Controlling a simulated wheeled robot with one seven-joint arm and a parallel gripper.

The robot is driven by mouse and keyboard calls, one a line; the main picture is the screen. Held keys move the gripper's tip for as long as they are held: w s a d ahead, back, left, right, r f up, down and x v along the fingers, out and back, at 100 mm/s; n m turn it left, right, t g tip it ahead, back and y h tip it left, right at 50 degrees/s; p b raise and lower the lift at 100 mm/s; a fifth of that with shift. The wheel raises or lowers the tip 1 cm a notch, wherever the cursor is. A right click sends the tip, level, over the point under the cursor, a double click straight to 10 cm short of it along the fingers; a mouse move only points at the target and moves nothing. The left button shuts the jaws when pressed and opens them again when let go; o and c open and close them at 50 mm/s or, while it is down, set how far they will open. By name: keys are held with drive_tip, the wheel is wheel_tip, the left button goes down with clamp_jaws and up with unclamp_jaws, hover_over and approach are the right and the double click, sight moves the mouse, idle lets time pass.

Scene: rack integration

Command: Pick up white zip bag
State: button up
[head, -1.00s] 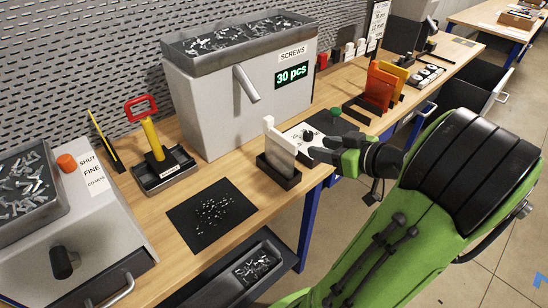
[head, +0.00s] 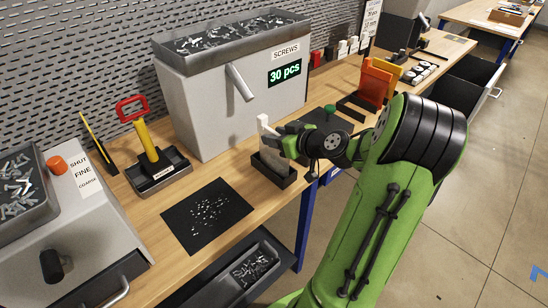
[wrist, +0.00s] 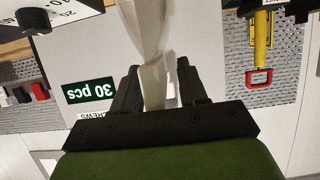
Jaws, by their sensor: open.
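The white zip bag (head: 264,134) stands upright in a small black holder (head: 280,175) at the front edge of the wooden bench in the head view. My gripper (head: 275,137) is at the upper part of the bag. In the wrist view, the bag (wrist: 149,50) passes between the two dark fingers of my gripper (wrist: 156,88). The fingers are apart, one on each side of the bag. The bag's lower part is hidden by the holder in the head view.
A grey screw dispenser (head: 205,105) reading 30 pcs stands behind the bag. A black mat with screws (head: 180,228) lies to the left. Orange and yellow upright pieces (head: 374,82) stand further right. An open drawer (head: 220,275) sits below the bench edge.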

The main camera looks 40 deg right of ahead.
drive_tip(key=shift+s, duration=0.1)
clamp_jaws()
